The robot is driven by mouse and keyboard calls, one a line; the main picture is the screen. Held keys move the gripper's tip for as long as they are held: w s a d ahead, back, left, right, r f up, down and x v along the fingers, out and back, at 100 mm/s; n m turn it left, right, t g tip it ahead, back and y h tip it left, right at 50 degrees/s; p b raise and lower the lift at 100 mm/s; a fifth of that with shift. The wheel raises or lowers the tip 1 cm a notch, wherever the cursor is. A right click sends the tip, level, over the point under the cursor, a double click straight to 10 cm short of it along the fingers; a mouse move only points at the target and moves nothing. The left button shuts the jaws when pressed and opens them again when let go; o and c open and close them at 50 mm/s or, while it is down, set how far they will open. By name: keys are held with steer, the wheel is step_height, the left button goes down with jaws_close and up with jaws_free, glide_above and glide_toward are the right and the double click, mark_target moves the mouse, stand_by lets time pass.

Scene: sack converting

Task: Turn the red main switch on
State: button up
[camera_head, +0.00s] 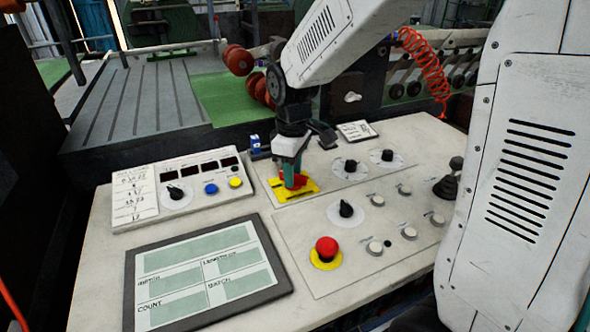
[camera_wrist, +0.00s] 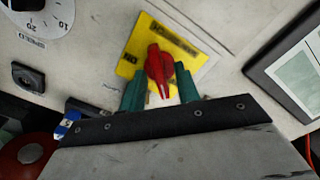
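The red main switch (camera_wrist: 160,66) sits on a yellow plate (camera_wrist: 138,52) on the console. In the wrist view its narrow handle lies between my gripper's two teal fingers, with a gap visible on each side. The plate bears dark lettering, seen upside down and partly hidden by the switch. My gripper (camera_wrist: 160,84) is open, its fingers on either side of the switch. In the head view my gripper (camera_head: 290,170) points down over the red switch (camera_head: 299,180) and hides part of it and of the yellow plate (camera_head: 283,195). I cannot tell whether the fingers touch the handle.
A red emergency button (camera_head: 326,248) stands in front of the switch. Black knobs (camera_head: 346,209), several pale buttons and a joystick (camera_head: 449,182) lie to the right. A raised meter box (camera_head: 180,188) and a display panel (camera_head: 205,273) lie to the left. A small blue item (camera_head: 254,143) stands behind.

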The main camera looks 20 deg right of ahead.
jaws_close()
steer(key=shift+d, duration=0.15)
steer(key=shift+m, duration=1.4)
steer(key=m, duration=0.4)
steer(key=shift+m, duration=0.3)
steer(key=m, duration=0.5)
steer(key=shift+r, duration=0.1)
steer(key=m, duration=0.5)
steer(key=shift+w, duration=0.1)
steer(key=shift+m, duration=0.4)
